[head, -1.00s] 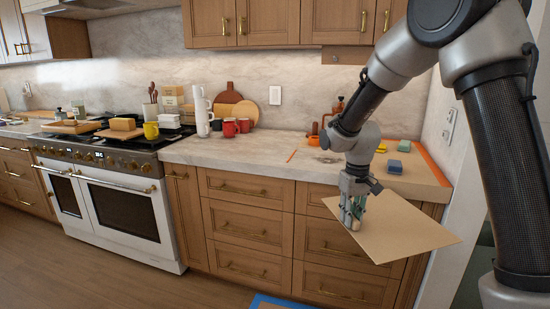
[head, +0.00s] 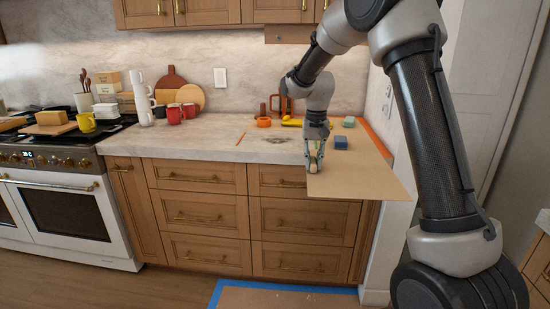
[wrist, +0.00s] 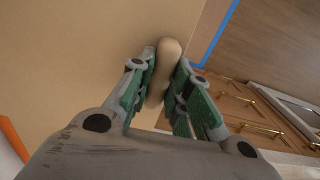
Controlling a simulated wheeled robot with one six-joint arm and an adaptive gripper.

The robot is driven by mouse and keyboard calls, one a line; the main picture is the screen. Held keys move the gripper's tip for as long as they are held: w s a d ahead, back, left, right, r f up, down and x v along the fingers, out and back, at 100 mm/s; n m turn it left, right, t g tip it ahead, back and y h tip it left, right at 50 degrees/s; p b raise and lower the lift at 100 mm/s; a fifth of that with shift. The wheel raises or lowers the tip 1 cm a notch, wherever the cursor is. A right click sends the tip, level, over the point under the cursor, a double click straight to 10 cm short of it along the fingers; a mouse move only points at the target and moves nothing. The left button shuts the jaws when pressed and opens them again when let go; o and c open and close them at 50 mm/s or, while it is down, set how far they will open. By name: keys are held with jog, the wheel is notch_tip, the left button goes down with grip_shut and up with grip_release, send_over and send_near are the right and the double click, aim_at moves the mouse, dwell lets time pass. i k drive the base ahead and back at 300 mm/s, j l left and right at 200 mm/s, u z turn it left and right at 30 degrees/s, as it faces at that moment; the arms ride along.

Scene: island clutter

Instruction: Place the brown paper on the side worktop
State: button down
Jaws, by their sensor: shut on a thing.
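The brown paper (head: 365,181) is a flat, stiff-looking tan sheet. In the head view it is at the right end of the side worktop (head: 205,140), its near part sticking out past the front edge. Whether its far part touches the worktop is unclear. My gripper (head: 313,168) is shut at the sheet's left side. In the wrist view the paper (wrist: 85,50) fills the upper left, and my green-padded fingers (wrist: 160,85) close around a pale rounded piece (wrist: 165,65) at its edge. How that piece joins the sheet is hidden.
A blue block (head: 341,142), a green block (head: 349,122), a yellow item (head: 291,123) and an orange ring (head: 263,122) are near the paper. Orange tape (head: 376,140) runs along the right end. Red mugs (head: 174,115) stand left; the worktop's middle is clear. Blue tape (head: 216,294) marks the floor.

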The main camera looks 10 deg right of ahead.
aim_at(188, 138)
jog(key=i+u, duration=0.4)
jog(key=i, duration=0.35)
jog(key=i+l+u, duration=0.15)
jog(key=i+u, duration=0.25)
jog(key=i, duration=0.35)
